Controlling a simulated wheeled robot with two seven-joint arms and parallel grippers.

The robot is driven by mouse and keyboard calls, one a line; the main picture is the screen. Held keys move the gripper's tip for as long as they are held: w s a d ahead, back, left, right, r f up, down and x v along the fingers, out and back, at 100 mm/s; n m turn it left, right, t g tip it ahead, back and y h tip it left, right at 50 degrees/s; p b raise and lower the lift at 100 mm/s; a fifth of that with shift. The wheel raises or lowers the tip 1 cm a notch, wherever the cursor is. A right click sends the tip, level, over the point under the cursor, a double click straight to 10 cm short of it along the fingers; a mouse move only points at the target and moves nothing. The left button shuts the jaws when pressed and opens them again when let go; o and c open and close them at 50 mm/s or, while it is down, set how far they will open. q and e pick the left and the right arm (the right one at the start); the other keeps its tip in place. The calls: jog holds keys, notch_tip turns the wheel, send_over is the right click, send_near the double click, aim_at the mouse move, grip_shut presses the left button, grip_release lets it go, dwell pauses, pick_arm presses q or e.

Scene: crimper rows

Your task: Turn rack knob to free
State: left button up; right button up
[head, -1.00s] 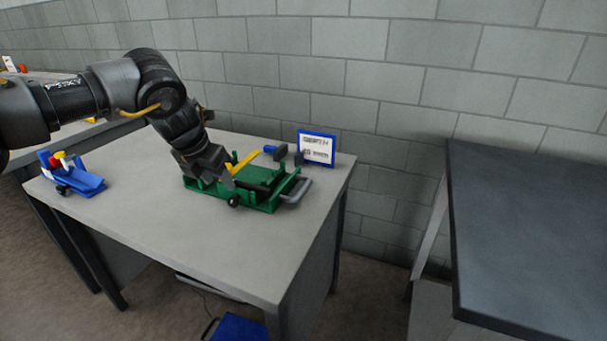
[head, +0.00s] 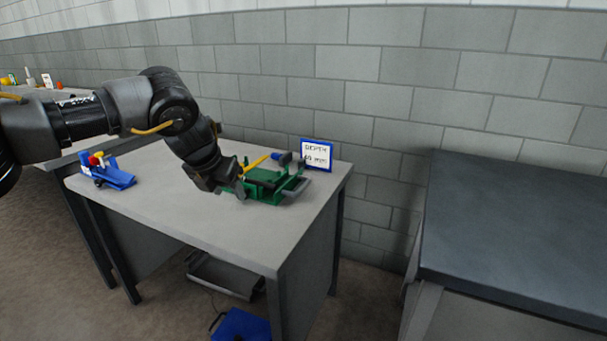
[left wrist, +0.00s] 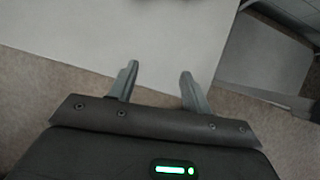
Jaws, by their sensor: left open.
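The green crimper (head: 274,185) stands on the grey table, with a yellow lever (head: 257,162) and a grey handle (head: 297,188) at its right side. My left gripper (head: 235,191) is at its front left corner in the head view and covers that part. A round black knob on that side is hidden behind the gripper or cannot be told from it. In the left wrist view my left gripper (left wrist: 157,86) is open and empty, its fingers over the table edge and floor. The crimper does not show there. My right gripper is not in view.
A blue-framed sign (head: 317,155) stands behind the crimper. A blue fixture (head: 108,177) with red and yellow parts is at the table's left. The table top (head: 235,232) is clear in front. A dark table (head: 520,235) stands at right. A blue bin (head: 241,325) is on the floor.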

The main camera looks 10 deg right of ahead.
pick_arm(q)
jog(key=s+d+r+n+t+h, duration=0.1)
jog(key=d+r+n+t+h, duration=0.1)
jog(key=d, duration=0.6)
jog(key=s+d+r+n+t+h, duration=0.1)
jog(key=d+r+n+t+h, duration=0.1)
jog(key=d, duration=0.6)
jog(key=shift+d+r+t+h, duration=0.25)
jog(key=shift+r+t+h, duration=0.05)
jog(key=shift+r+h, duration=0.65)
jog(key=shift+f, duration=0.1)
